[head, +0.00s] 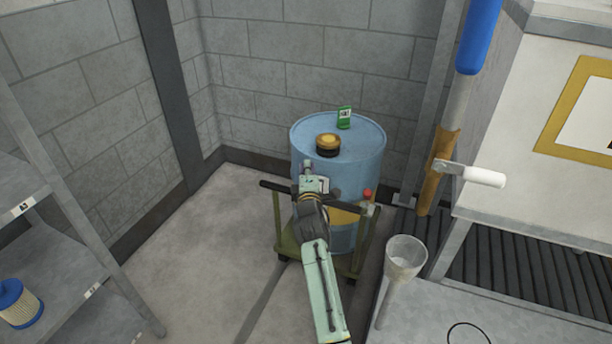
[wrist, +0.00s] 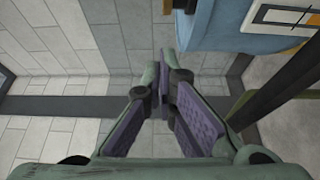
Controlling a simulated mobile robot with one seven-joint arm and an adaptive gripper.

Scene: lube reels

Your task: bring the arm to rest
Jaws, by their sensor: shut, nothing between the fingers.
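My arm (head: 322,280) reaches up from the bottom of the head view toward a blue drum (head: 370,165). My gripper is at its far end, in front of the drum's left side, and its fingers are hard to make out there. In the wrist view my gripper (wrist: 163,85) is shut, with its purple-padded fingers meeting and nothing between them. The drum (wrist: 225,25) shows at the upper right of the wrist view, apart from the fingertips.
The drum stands on a green trolley (head: 287,245) with a dark handle. A yellow-black cap (head: 328,145) and a green can (head: 344,117) sit on its lid. Right are a funnel (head: 405,258) and a blue-handled pole (head: 479,35); left, shelves (head: 62,265) with a filter (head: 18,303).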

